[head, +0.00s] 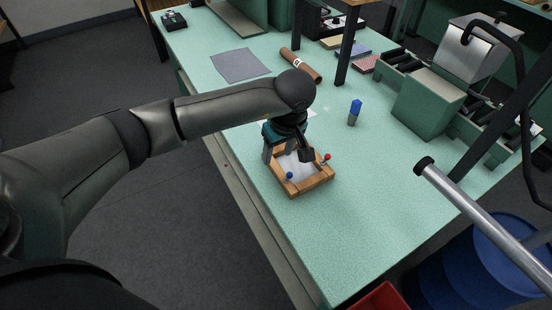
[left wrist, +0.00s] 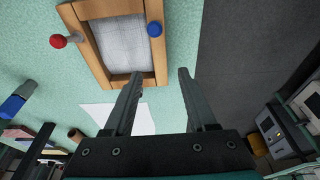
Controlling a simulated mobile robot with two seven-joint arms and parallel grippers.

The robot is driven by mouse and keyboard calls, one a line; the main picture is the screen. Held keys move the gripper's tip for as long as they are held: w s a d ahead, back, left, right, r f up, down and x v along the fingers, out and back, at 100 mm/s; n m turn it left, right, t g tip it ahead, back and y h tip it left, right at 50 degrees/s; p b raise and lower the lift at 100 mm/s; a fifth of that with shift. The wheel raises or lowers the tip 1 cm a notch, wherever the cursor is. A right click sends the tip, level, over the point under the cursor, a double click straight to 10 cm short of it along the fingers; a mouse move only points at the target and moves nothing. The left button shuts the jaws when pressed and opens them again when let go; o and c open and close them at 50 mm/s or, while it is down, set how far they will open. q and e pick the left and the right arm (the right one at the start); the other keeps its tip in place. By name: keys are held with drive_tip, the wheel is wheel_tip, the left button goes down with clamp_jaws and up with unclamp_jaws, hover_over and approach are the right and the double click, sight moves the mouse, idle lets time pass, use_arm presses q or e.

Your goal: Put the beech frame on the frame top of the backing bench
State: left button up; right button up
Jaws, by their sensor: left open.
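The beech frame (head: 312,186) is a small wooden frame around pale woven cloth, lying on the green bench top (head: 375,215). It has a red-topped and a blue-topped pin, and it also shows in the left wrist view (left wrist: 88,52). My left gripper (head: 286,160) is open above the frame's far-left part in the head view. In the left wrist view its fingers (left wrist: 160,74) are spread near one frame corner, one tip overlapping the rail and the other outside it. Contact cannot be told. My right gripper is not in view. I cannot tell which surface is the frame top.
A blue-capped bottle (head: 354,113) stands right of the frame. A grey cloth (head: 240,65) and a brown roll (head: 300,64) lie farther back. A green machine (head: 430,105) and a silver tube (head: 485,215) are at the right. Bench space in front of the frame is clear.

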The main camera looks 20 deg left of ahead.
use_arm(q)
drive_tip(key=v, duration=0.6)
drive_tip(key=shift+r, duration=0.25)
